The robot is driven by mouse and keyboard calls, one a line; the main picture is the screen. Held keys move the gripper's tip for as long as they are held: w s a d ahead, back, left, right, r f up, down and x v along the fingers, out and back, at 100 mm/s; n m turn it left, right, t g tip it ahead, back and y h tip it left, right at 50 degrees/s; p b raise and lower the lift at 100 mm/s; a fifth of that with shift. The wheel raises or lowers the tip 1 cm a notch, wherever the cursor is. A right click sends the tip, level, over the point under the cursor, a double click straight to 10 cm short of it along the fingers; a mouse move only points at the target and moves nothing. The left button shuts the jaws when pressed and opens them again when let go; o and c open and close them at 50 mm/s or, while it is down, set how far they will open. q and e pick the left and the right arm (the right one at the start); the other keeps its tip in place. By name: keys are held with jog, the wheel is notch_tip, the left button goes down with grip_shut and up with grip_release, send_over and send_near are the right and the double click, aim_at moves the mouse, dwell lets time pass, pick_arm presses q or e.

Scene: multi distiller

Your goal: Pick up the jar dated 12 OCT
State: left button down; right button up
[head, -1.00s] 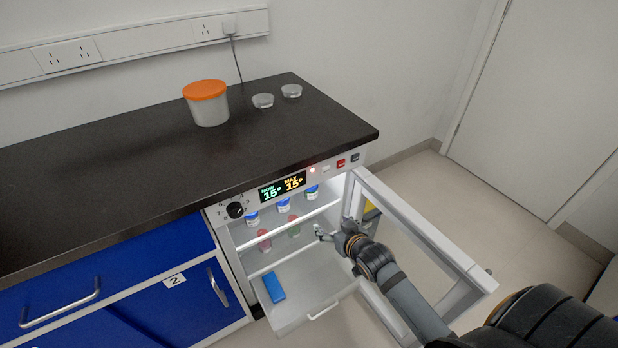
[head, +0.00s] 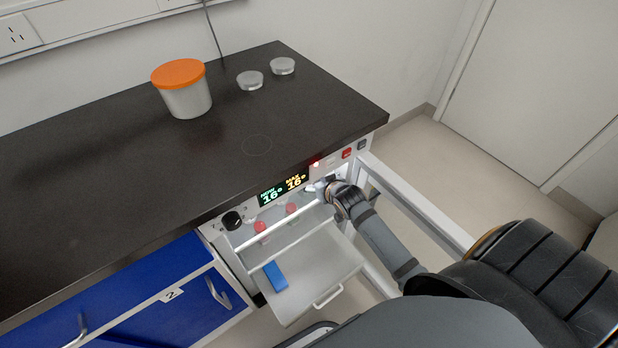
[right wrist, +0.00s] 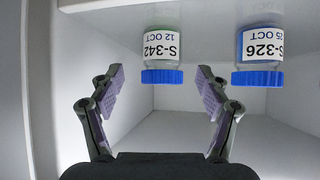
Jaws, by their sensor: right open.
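The jar dated 12 OCT (right wrist: 162,48), labelled S-342, shows upside down in the right wrist view, with a blue lid and a white label. My right gripper (right wrist: 160,76) is open. Its two fingers stand left and right of this jar's lid in the picture, with gaps on both sides. In the head view my right gripper (head: 322,188) reaches into the upper part of the open cabinet (head: 225,256), below the display. The jar is hidden there. My left gripper is not in view.
Red-topped jars (head: 261,228) sit lower in the cabinet. A blue box (head: 275,275) lies on the pulled-out drawer (head: 330,262). The open door (head: 420,205) is beside my right arm.

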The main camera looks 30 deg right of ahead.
jog(key=b+x, duration=0.1)
jog(key=x, duration=0.3)
jog(key=shift+w+a+f+b, duration=0.15)
jog(key=shift+w+a+b, duration=0.05)
jog(key=shift+w+b, duration=0.2)
jog(key=shift+w+f, duration=0.1)
jog(key=shift+w, duration=0.05)
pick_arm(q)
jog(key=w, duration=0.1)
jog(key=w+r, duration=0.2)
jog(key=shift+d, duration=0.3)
pick_arm(e)
jog(key=c, duration=1.3)
